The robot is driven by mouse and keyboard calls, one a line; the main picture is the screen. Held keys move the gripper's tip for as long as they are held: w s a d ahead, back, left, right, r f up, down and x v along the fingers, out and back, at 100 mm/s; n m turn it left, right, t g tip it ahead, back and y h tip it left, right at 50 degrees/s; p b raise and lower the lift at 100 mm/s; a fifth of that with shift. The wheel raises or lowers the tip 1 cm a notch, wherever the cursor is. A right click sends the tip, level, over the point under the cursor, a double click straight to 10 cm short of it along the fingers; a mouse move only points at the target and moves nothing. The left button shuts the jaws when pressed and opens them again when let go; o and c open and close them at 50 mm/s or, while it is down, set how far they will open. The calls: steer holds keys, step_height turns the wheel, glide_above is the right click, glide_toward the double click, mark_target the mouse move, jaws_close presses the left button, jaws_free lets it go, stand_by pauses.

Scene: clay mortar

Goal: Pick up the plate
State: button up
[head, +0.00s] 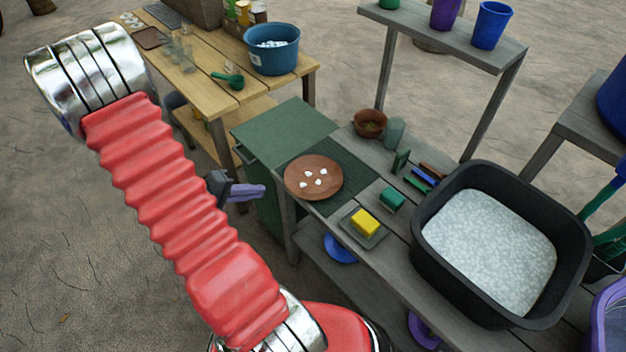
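A round brown plate (300,188) with several small white pieces on it lies flat on a dark green mat (345,207), on the grey workbench (405,255). My gripper (250,191) is just left of the plate in the head view, with its grey-purple fingers pointing toward it. It appears apart from the plate, and nothing shows held in it. My red arm hides part of the gripper, and I cannot tell how far its fingers are open.
A yellow block on a small grey tray (376,238), a green block (391,199) and a brown bowl (369,123) stand near the plate. A black tub (572,235) of pale grains fills the bench's right. A green panel (285,130) lies behind the mat.

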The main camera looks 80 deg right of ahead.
mark_target(289, 188)
steer(key=x, duration=0.6)
steer(key=shift+f, duration=0.15)
steer(key=shift+s+d, duration=0.15)
steer(key=shift+x, duration=2.6)
jaws_close()
